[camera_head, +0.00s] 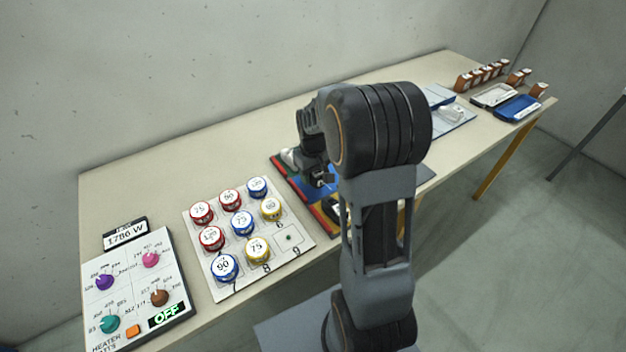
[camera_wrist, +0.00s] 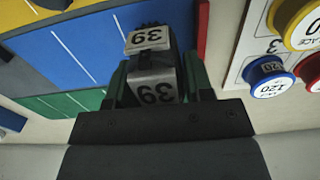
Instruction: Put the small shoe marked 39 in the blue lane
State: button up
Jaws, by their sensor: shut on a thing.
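The shoe shows against the blue lane (camera_wrist: 75,62) of a coloured lane board. I cannot tell whether it touches the lane or hangs above it. A green lane (camera_wrist: 60,103) lies to the lower left, and a red strip (camera_wrist: 202,28) lies to the right. In the head view my gripper (camera_head: 322,178) is over the lane board, and my arm hides much of the board and the shoe.
A panel (camera_head: 213,287) of numbered round tins stands left of the lanes. A heater switch board (camera_head: 122,315) is at the front left. The table strip along the wall is clear.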

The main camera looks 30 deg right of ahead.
jog(key=shift+w+f, duration=0.3)
jog(key=shift+f, duration=1.55)
jog(key=shift+f, duration=0.15)
jog(key=o, duration=0.6)
jog(key=shift+o, duration=0.2)
